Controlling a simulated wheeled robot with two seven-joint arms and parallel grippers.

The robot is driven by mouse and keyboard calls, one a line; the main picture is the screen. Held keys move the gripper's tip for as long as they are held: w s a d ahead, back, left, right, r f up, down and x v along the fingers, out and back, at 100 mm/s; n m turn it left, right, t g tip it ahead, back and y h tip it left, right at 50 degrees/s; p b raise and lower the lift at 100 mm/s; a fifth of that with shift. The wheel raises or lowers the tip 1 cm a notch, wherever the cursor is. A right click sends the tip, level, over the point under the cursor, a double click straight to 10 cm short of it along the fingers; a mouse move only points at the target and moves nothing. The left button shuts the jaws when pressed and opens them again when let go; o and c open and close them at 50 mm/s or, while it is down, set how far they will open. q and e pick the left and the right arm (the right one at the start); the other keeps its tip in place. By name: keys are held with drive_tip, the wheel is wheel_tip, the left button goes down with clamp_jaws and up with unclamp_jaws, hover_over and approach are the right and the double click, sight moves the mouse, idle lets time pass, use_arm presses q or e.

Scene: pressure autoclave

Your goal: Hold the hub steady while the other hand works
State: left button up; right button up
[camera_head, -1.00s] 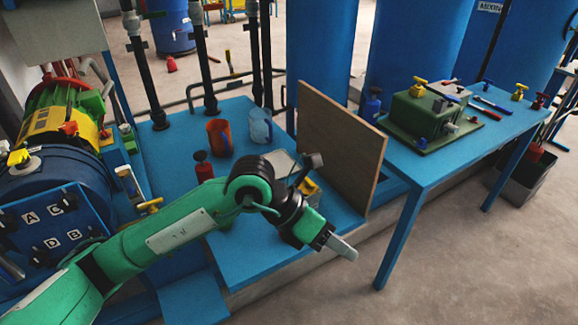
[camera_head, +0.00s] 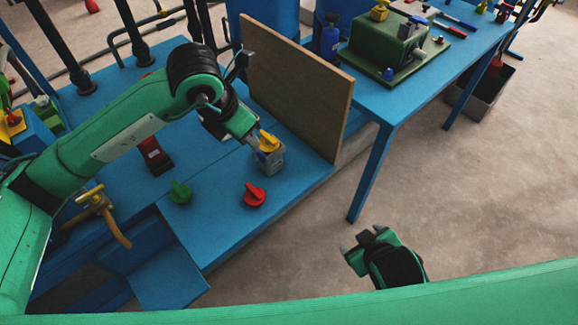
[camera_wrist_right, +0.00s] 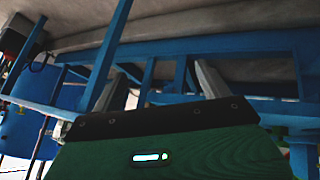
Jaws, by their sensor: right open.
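The hub looks to be the small grey block (camera_head: 269,161) with a yellow knob (camera_head: 269,142) on top and a blue part on its side. It stands on the blue bench in front of the wooden board. My left gripper (camera_head: 257,139) is at the hub's top, beside the yellow knob. Its fingers overlap the hub in the picture, so I cannot tell whether they grip it. My right gripper (camera_head: 361,238) is open and empty, low over the floor right of the bench. In the right wrist view its two fingers (camera_wrist_right: 164,84) are apart with nothing between them.
A green knob (camera_head: 180,192) and a red knob (camera_head: 254,194) lie on the blue bench (camera_head: 215,222) near its front. The upright wooden board (camera_head: 300,90) stands behind the hub. A blue table (camera_head: 385,112) with a green box (camera_head: 388,44) is at the right. Blue frame bars cross the right wrist view.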

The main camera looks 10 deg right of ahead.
drive_tip(key=w+a+r+n+t+y, duration=0.1)
drive_tip(key=w+a+r+n+t, duration=0.25)
drive_tip(key=w+n, duration=0.45)
drive_tip(key=w+a+r+n+t+y, duration=0.1)
drive_tip(key=w+a+r+n+t, duration=0.1)
drive_tip(key=w+n+t, duration=0.55)
drive_tip(key=a+n+g+y, duration=0.1)
drive_tip(key=a+n+y, duration=0.1)
drive_tip(key=n, duration=0.5)
drive_tip(key=a+f+n+g+y, duration=0.1)
drive_tip(key=a+n+y, duration=0.2)
drive_tip(key=n, duration=0.5)
drive_tip(key=a+f+n+g+y, duration=0.1)
drive_tip(key=a+n+y, duration=0.2)
drive_tip(key=n, duration=0.4)
drive_tip(key=shift+g+y, duration=0.4)
drive_tip(key=x, duration=1.3)
drive_tip(key=shift+w+a, duration=0.1)
drive_tip(key=shift+w, duration=0.1)
